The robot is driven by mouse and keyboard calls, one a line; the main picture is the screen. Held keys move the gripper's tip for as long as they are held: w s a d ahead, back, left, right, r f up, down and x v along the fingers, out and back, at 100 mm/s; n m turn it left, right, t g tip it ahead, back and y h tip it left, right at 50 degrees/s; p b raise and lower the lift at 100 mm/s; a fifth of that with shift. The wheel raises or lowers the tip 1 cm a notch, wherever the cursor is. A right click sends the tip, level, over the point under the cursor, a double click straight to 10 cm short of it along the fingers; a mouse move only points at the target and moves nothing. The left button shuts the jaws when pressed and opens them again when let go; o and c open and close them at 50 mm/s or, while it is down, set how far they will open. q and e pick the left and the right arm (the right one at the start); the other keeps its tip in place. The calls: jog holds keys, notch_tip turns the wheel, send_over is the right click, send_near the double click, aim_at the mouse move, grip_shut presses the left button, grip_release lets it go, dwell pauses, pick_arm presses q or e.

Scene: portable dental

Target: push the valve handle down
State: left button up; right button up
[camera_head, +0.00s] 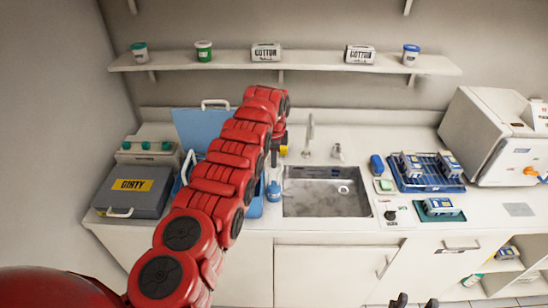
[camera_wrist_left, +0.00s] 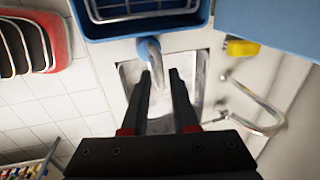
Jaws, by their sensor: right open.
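A small yellow part (camera_head: 283,150) shows beside my left gripper (camera_head: 276,158); it also shows in the left wrist view (camera_wrist_left: 243,47) next to a blue panel. I cannot tell for sure whether it is the valve handle. The left fingers are apart with nothing clearly held. A blue bottle-like part (camera_head: 273,190) stands at the sink's left edge. My right gripper (camera_head: 416,302) is open at the bottom edge, low before the cabinets.
The sink (camera_head: 325,198) has a chrome faucet (camera_head: 310,135) behind it. A grey case (camera_head: 130,192) stands left, a blue rack (camera_head: 430,182) and a white machine (camera_head: 495,135) right. My left arm hides part of the tub. A shelf (camera_head: 225,62) spans the wall above.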

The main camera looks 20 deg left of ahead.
pick_arm(q)
grip_shut()
dwell(1.1)
